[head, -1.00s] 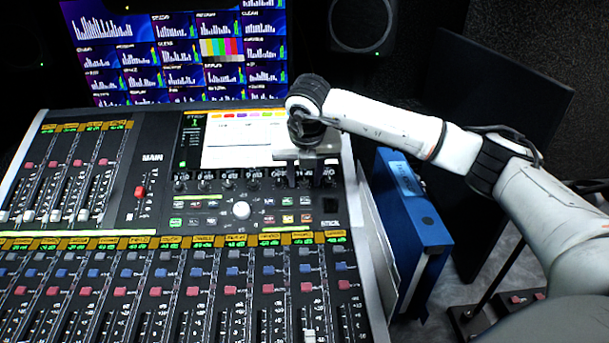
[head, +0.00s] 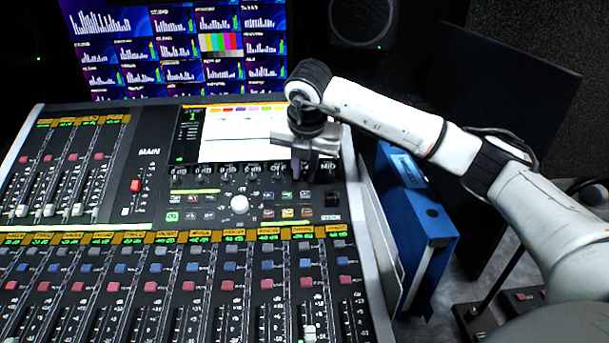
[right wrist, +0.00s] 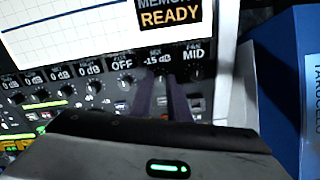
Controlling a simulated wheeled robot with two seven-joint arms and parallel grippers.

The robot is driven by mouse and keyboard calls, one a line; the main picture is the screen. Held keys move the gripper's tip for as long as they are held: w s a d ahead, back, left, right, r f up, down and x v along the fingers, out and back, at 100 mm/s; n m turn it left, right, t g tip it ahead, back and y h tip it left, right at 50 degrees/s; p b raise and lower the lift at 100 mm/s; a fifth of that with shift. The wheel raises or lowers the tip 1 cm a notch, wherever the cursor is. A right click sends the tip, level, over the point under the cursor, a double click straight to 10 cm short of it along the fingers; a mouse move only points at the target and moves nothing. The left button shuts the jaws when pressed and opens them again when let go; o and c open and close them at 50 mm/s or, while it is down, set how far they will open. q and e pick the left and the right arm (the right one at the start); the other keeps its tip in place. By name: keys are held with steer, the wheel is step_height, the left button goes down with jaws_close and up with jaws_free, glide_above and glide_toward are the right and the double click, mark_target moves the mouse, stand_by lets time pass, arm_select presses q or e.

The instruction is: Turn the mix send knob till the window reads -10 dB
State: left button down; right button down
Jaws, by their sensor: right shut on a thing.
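The mixing console (head: 150,150) fills the left and middle of the head view. My right gripper (head: 304,172) reaches down to the knob row below the console's screen. In the right wrist view its two dark fingers (right wrist: 161,105) are shut on the mix send knob (right wrist: 161,86), mostly hidden between them. The mix window (right wrist: 157,61) just above the fingers reads -15 dB. The window to its left reads OFF and the one to its right reads MID. My left gripper is not in view.
The console's screen (head: 235,145) stands right behind the knob row. Blue binders (head: 420,215) stand right of the console. A monitor wall (head: 180,50) and a speaker (head: 362,22) are behind.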

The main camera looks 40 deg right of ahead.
steer(key=shift+m+b, duration=0.65)
steer(key=shift+m, duration=0.55)
steer(key=c, duration=1.7)
jaws_free()
steer(key=shift+o, duration=0.2)
steer(key=v, duration=1)
steer(key=shift+r, duration=0.2)
steer(key=shift+s, duration=0.1)
